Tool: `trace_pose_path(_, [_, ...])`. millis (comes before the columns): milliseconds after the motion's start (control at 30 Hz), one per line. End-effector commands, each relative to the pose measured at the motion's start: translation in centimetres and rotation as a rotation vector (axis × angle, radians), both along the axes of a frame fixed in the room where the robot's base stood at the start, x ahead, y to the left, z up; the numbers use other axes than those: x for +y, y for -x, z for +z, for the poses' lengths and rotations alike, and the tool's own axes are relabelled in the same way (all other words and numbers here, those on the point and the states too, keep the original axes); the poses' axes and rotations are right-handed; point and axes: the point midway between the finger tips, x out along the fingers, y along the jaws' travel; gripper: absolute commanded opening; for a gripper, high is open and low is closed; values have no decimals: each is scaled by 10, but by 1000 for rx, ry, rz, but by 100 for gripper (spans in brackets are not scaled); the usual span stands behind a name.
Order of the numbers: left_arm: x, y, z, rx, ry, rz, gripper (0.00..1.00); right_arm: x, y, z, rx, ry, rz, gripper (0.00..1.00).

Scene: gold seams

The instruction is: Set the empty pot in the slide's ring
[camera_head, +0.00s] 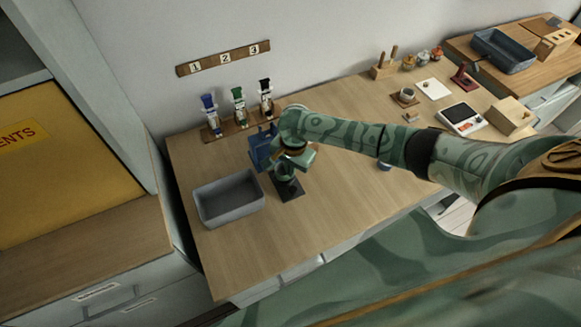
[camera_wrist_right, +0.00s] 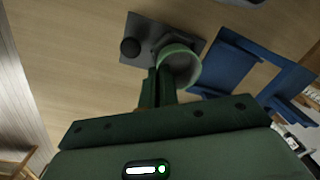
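The green pot (camera_wrist_right: 180,66) shows its round rim in the right wrist view, at my right gripper's fingertips. In the head view the pot (camera_head: 286,186) is partly hidden under my right gripper (camera_head: 290,160). The fingers (camera_wrist_right: 159,88) are close together and look shut on the pot's wall. The slide is a dark flat plate (camera_head: 291,195) under the pot; its black knob (camera_wrist_right: 130,48) shows in the wrist view. The pot covers the place of the ring, so I cannot tell whether it is seated. My left gripper is not in view.
A blue stand (camera_head: 262,150) is close beside the pot. A grey bin (camera_head: 229,198) stands to the left. The front of the table (camera_head: 330,215) is clear. A white scale (camera_head: 461,117) is farther right.

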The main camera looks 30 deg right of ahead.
Motion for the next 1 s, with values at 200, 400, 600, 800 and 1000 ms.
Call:
trace_pose_path(200, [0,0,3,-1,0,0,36,1,0,-5,0,-1,0,0])
trace_pose_path(400, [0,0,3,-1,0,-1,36,0,0,-8,0,-1,0,0])
trace_pose_path(600, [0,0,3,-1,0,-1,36,0,0,-8,0,-1,0,0])
trace_pose_path(800, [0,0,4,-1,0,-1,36,0,0,-8,0,-1,0,0])
trace_pose_path(1000, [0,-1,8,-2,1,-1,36,0,0,-8,0,-1,-1,0])
